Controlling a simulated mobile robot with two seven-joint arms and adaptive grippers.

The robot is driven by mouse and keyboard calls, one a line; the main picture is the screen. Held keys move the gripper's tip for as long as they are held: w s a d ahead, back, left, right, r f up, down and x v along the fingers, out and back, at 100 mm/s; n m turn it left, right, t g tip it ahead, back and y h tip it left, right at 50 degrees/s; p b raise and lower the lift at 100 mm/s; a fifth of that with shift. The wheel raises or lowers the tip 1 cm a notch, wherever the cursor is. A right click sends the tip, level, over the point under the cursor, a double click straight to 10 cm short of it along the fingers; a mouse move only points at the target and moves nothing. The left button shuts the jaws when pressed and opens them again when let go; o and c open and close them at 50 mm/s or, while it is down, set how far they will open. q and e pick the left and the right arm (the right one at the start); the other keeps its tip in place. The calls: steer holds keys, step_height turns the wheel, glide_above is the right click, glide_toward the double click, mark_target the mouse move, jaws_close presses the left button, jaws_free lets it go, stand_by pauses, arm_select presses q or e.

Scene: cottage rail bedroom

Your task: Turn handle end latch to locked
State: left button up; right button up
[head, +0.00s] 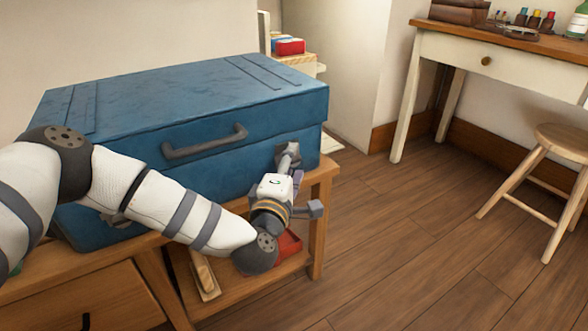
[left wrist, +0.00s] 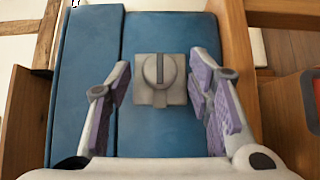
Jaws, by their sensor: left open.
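A blue trunk (head: 120,150) stands shut on a wooden bench, with a grey carry handle (head: 205,142) on its front. A grey latch (head: 288,152) sits near the front's right end. In the left wrist view, the latch (left wrist: 160,80) is a square plate with a round knob, whose raised ridge runs parallel to the lid seam. My left gripper (head: 290,168) is open in front of it. In the left wrist view the purple-padded fingers of my left gripper (left wrist: 160,92) flank the latch with gaps on both sides. My right gripper is in neither view.
The wooden bench (head: 318,215) has a lower shelf holding a red tray (head: 289,243) and a wooden piece (head: 204,275), close below my left arm. A desk (head: 455,50) and stool (head: 566,140) stand at right. The floor between is clear.

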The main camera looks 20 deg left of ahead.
arm_select(q)
steer(key=shift+w, duration=0.35)
steer(key=shift+c, duration=0.2)
